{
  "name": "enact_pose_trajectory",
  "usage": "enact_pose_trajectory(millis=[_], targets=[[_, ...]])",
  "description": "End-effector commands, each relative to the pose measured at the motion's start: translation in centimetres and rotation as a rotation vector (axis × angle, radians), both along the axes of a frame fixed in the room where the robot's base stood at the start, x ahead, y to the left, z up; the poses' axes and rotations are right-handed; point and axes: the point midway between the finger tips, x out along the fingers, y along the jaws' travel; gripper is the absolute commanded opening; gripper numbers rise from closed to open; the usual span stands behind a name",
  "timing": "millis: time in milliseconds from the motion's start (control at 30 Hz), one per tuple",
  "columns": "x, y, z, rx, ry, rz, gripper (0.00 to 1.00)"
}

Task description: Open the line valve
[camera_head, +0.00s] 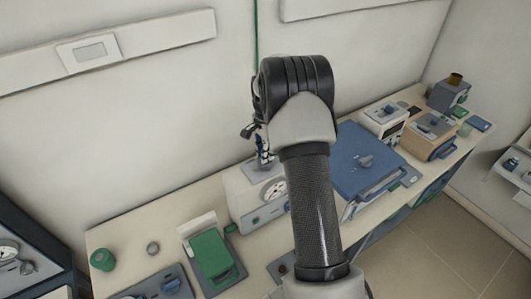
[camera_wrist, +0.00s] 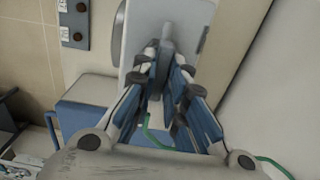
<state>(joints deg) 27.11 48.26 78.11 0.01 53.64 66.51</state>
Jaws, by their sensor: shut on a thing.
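My gripper (camera_wrist: 166,72) shows in the wrist view with both fingers closed in around a slim grey handle (camera_wrist: 167,46), which I take to be the line valve's. The handle stands in front of a pale grey housing (camera_wrist: 194,20). In the head view my gripper (camera_head: 263,158) is partly hidden behind my arm, just above a white box with a round gauge (camera_head: 276,191). The valve itself cannot be made out in the head view. Its exact turn position is unclear because the fingers cover it.
A green hose (camera_wrist: 152,137) runs below the fingers in the wrist view. On the bench, a blue-lidded furnace (camera_head: 362,158) stands right of the gauge box. A green block (camera_head: 210,254) and a green cup (camera_head: 103,259) are at left. The wall is close behind.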

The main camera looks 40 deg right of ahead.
Motion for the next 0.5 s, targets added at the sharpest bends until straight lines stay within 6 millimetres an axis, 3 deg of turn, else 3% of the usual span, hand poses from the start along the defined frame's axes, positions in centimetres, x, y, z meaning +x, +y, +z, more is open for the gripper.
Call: enact_pose_trajectory(millis=[433,467,500], targets=[[0.06,-0.05,0.09,-0.001,-0.002,-0.012,0.0],[0.06,-0.05,0.09,-0.001,-0.003,-0.012,0.14],[0.06,-0.05,0.09,-0.001,-0.003,-0.011,0.16]])
